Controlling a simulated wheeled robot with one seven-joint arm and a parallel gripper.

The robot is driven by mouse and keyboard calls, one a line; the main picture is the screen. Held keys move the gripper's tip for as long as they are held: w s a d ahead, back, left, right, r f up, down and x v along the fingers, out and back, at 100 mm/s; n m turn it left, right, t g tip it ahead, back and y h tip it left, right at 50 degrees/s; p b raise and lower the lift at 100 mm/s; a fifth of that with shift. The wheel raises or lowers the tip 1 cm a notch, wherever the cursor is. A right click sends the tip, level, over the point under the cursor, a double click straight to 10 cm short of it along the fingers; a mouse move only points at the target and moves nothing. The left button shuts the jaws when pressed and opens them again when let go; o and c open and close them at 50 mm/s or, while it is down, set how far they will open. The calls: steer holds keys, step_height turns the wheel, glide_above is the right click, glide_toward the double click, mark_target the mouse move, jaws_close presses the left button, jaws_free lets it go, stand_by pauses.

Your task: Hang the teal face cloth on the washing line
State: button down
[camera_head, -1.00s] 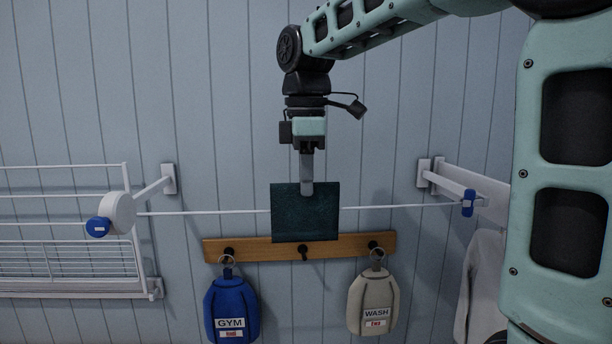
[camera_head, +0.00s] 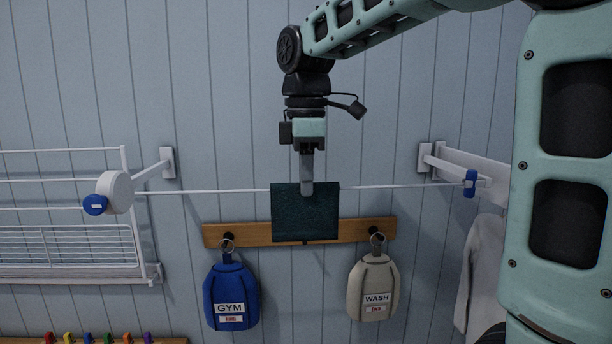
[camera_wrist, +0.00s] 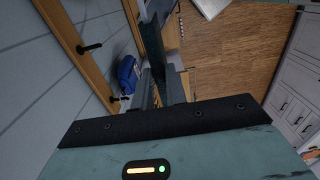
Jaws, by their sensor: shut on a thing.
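The teal face cloth (camera_head: 305,220) hangs flat and upright from my gripper (camera_head: 307,188), which is shut on its upper edge near the middle. The white washing line (camera_head: 215,192) runs level across the head view and meets both sides of the cloth just below its top edge. The cloth hides the line's middle, so I cannot tell whether the cloth is over the line or only in front of it.
A white reel (camera_head: 115,192) holds the line at left; a blue end piece (camera_head: 470,184) is at right. Behind are a wooden peg rail (camera_head: 225,235), a blue GYM bag (camera_head: 231,285) and a beige WASH bag (camera_head: 373,285). A white wire rack (camera_head: 65,245) stands left.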

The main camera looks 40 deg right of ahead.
steer(key=shift+f, duration=0.1)
steer(key=c, duration=1.3)
jaws_free()
steer(key=shift+c, duration=0.2)
step_height(320, 180, up, 17)
steer(key=shift+r, duration=0.2)
